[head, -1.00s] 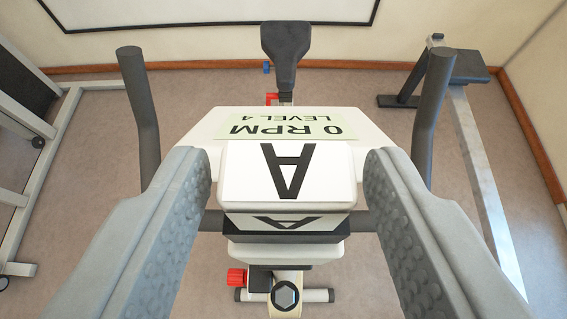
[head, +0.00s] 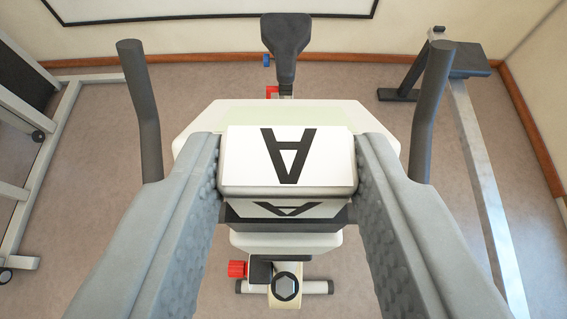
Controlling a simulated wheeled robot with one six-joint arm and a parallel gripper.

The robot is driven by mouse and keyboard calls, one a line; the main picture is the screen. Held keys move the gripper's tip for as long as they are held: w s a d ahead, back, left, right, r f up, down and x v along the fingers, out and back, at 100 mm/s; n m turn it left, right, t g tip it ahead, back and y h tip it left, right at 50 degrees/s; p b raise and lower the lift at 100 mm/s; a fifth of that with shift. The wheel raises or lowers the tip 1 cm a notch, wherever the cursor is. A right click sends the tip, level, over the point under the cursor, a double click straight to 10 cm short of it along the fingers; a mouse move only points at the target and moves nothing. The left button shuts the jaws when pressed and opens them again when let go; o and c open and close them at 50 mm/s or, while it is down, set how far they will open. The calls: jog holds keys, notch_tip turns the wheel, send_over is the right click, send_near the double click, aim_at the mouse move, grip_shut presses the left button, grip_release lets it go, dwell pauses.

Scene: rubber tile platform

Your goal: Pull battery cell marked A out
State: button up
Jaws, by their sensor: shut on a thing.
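The battery cell marked A (head: 288,158) is a white block with a black A on its top and another on its near face. My gripper (head: 287,165) is shut on it, with a grey padded finger pressed to its left and right sides. The cell is at the near side of the exercise bike's white console (head: 205,120), above a dark band (head: 283,224). It covers part of the console. I cannot tell how much of the cell is still inside its slot.
The pale green display (head: 262,113) shows no text in its visible strip. Dark handlebars (head: 139,105) (head: 431,105) rise on both sides, outside my fingers. The bike's seat (head: 286,45) is beyond. A red knob (head: 237,269) sits below. Other gym frames stand left and right.

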jog(key=shift+r, duration=0.15)
notch_tip(320, 180, up, 5)
jog(key=shift+r, duration=0.15)
dwell(1.0)
jog(key=shift+s, duration=0.1)
dwell(0.5)
